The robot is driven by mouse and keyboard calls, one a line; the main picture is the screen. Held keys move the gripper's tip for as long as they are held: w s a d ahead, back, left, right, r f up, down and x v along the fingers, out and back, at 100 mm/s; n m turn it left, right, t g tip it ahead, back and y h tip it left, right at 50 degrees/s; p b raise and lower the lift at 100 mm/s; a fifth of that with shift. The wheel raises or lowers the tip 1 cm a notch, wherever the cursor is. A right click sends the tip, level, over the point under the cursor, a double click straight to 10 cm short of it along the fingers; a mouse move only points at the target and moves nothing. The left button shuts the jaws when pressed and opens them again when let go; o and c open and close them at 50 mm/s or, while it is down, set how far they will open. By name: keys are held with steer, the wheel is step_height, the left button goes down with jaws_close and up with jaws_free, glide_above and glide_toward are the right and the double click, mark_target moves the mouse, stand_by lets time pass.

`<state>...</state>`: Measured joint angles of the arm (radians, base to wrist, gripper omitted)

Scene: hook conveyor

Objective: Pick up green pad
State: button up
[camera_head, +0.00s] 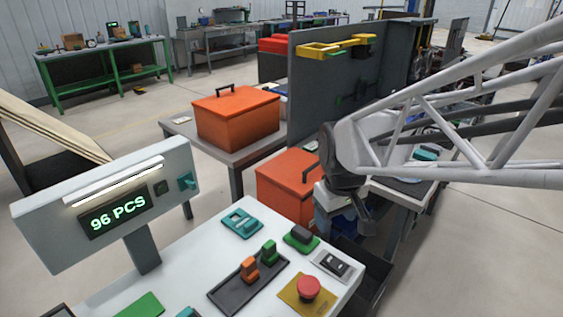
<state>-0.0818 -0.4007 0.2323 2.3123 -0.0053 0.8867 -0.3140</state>
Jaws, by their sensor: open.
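A flat green pad (138,305) lies on the white table at the bottom edge of the head view, partly cut off by the frame. Another green piece (300,239) with a dark block on top lies near the table's right side. My gripper (360,215) hangs at the end of my pale lattice arm, just beyond the table's right edge. It is open and no object shows held in it. It is apart from both green pieces, much nearer the one with the dark block. Its fingers show only partly.
The white table (190,262) also bears a black tray (225,297) with orange and green blocks, a teal piece (242,223), and a red button (308,287) on a yellow base. A "96 PCS" display (115,212) stands at left. Orange boxes (237,120) stand behind.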

mark_target(302, 230)
steer(key=w+a+f+n, duration=0.1)
steer(key=w+a+f, duration=0.1)
steer(key=w, duration=0.1)
steer(key=w+a+f+n, duration=0.1)
steer(key=w+f+n, duration=0.1)
steer(key=w+f, duration=0.1)
steer(key=w+a+f+n+g, duration=0.1)
steer(key=w+a+f, duration=0.1)
steer(key=w, duration=0.3)
steer(key=shift+a+f, duration=0.3)
steer(key=shift+f, duration=0.45)
steer(key=shift+f, duration=1.35)
steer(key=shift+d+f, duration=0.2)
steer(key=shift+f, duration=2.4)
steer(key=c, duration=1.1)
